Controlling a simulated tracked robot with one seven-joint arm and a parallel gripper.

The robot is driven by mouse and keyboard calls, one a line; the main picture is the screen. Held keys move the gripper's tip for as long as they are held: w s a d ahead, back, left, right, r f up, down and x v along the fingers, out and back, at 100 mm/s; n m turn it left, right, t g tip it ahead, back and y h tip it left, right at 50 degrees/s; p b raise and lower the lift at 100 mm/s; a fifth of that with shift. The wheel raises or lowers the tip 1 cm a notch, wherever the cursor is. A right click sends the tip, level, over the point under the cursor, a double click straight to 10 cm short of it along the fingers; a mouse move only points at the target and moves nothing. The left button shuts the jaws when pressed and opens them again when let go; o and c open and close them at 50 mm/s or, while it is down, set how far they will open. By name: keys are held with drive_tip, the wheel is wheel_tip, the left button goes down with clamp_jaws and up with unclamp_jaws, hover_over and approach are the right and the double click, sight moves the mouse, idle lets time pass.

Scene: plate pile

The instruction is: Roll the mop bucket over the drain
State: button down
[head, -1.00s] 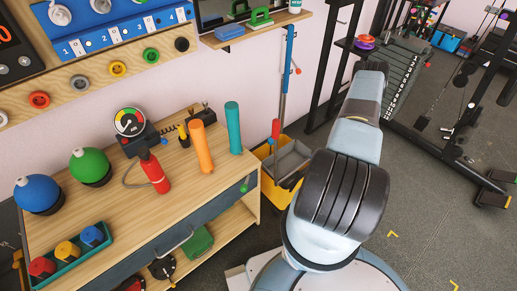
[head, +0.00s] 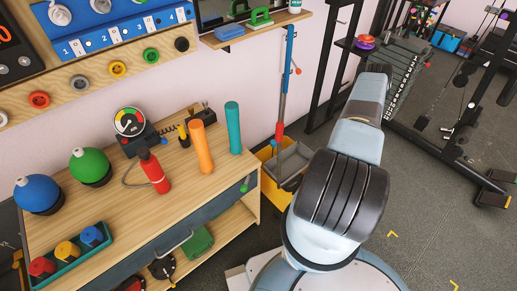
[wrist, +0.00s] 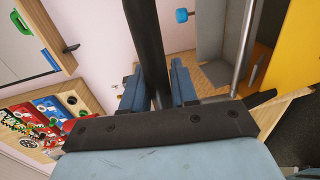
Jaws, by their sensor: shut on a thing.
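The yellow mop bucket (head: 277,194) with its grey wringer (head: 292,163) stands on the dark floor just right of the wooden bench in the head view. A tall pole (head: 284,85), blue above and red lower down, rises over it. In the wrist view my gripper (wrist: 157,88) has its blue fingers shut on a dark round bar (wrist: 146,35); I cannot tell which part this bar belongs to. A yellow panel (wrist: 296,50), apparently the bucket, shows at the right there. My arm hides the gripper and part of the bucket in the head view. No drain is visible.
The wooden bench (head: 130,205) stands close on the left of the bucket. Black gym racks (head: 440,130) stand at the back right. Yellow corner marks (head: 392,234) lie on the floor at right, where there is open room.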

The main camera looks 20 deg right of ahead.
drive_tip(key=f+v, duration=0.1)
drive_tip(key=v, duration=0.6)
drive_tip(key=shift+s, duration=0.2)
idle(0.8)
drive_tip(key=shift+s+d, duration=0.1)
idle(0.4)
drive_tip(key=shift+v, duration=0.85)
drive_tip(key=shift+f, duration=0.15)
unclamp_jaws()
idle(0.6)
drive_tip(key=v, duration=1)
idle(0.5)
